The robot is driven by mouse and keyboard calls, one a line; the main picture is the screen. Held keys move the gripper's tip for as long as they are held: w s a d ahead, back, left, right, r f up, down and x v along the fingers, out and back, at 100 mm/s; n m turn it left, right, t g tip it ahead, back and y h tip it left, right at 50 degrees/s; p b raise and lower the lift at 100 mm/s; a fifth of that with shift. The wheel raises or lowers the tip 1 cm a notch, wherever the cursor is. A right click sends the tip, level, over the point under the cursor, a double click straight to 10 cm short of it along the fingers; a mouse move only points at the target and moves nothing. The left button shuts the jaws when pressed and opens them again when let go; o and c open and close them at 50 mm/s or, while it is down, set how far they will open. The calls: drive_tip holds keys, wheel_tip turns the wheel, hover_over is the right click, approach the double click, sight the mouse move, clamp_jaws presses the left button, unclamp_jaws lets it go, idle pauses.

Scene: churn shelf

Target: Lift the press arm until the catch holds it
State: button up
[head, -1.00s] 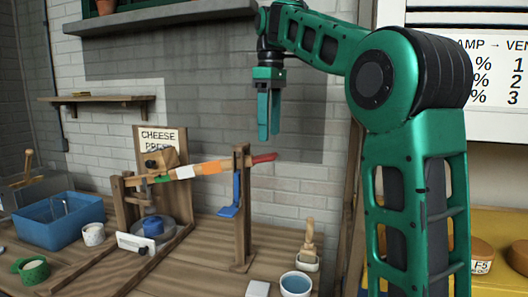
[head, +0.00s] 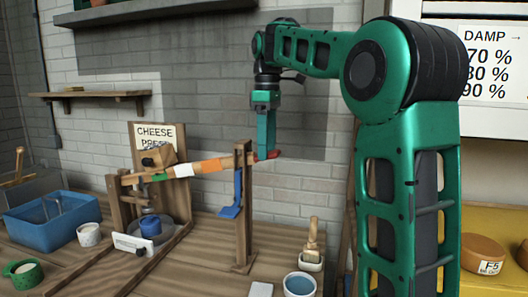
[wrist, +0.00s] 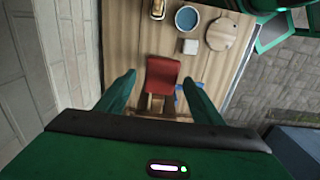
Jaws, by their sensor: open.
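The press arm (head: 208,165) is a wooden bar with green, white and orange bands and a red handle (head: 272,153) at its right end. It slopes gently up to the right, from the press frame past a wooden post (head: 242,205). A blue catch (head: 233,195) hangs on that post, below the bar. My gripper (head: 266,156) is at the red end, pointing down. In the wrist view the red handle (wrist: 162,76) lies between my two spread fingers (wrist: 160,92), with a gap on each side. Whether a finger touches it is unclear.
A blue tub (head: 55,218), a white cup (head: 89,234) and a green cup (head: 23,272) stand at the left. A blue-filled bowl (head: 299,285) and a brush in a holder (head: 312,258) stand at the front right. A wall shelf (head: 88,96) is behind.

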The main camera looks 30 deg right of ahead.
drive_tip(key=shift+f, duration=0.7)
drive_tip(key=c, duration=1.5)
drive_tip(key=shift+w+a+r, duration=0.15)
drive_tip(key=shift+r, duration=0.55)
drive_tip(key=shift+w+a+r, duration=0.15)
drive_tip(key=shift+r, duration=0.55)
drive_tip(key=o, duration=1.5)
